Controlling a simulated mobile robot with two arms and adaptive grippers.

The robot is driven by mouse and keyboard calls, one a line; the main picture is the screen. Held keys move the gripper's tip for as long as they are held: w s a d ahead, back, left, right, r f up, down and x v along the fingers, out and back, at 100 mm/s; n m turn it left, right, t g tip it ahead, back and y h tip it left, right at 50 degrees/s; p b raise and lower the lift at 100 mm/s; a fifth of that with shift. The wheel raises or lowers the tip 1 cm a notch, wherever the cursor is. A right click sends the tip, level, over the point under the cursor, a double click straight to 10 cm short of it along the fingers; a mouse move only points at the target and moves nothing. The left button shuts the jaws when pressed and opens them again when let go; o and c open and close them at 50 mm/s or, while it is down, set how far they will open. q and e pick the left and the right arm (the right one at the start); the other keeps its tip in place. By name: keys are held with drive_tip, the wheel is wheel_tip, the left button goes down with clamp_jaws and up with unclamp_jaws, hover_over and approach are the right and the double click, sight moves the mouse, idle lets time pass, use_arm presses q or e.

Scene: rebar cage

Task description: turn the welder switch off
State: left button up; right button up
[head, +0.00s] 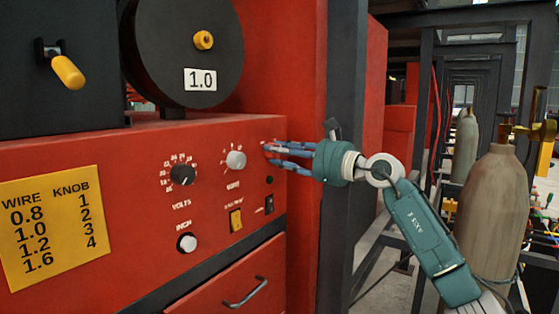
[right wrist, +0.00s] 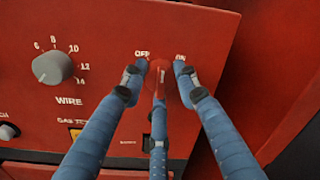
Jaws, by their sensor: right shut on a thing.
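The welder is a red cabinet (head: 130,140) with a control panel on its front. Its red switch (right wrist: 161,82) shows in the right wrist view, between an "OFF" label on the left and an "ON" label on the right. A pale mark on it points roughly upward, between the labels. My right gripper (head: 279,153) is at the upper right of the panel, its blue fingers shut on the switch from both sides. In the head view the fingers mostly hide the switch. My left gripper is not in view.
A wire knob (head: 236,159), a volts knob (head: 184,175), an inch button (head: 187,242) and a yellow rocker (head: 236,219) sit nearby on the panel. A dark post (head: 344,120) stands right of the cabinet. A gas cylinder (head: 495,215) is at the right.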

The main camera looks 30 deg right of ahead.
drive_tip(key=n, duration=0.2)
drive_tip(key=n+b, duration=0.1)
drive_tip(key=n, duration=0.1)
drive_tip(key=shift+s+d+r+n+y+b, duration=0.1)
drive_tip(key=shift+r+n+y+b, duration=0.1)
drive_tip(key=shift+n+y+b, duration=0.15)
drive_tip(key=shift+n+b, duration=0.5)
drive_tip(key=shift+n, duration=1.55)
drive_tip(key=shift+f+y, duration=0.15)
drive_tip(key=shift+y, duration=0.1)
drive_tip(key=o, duration=1)
drive_tip(key=shift+o, duration=0.8)
drive_tip(key=shift+a, duration=0.25)
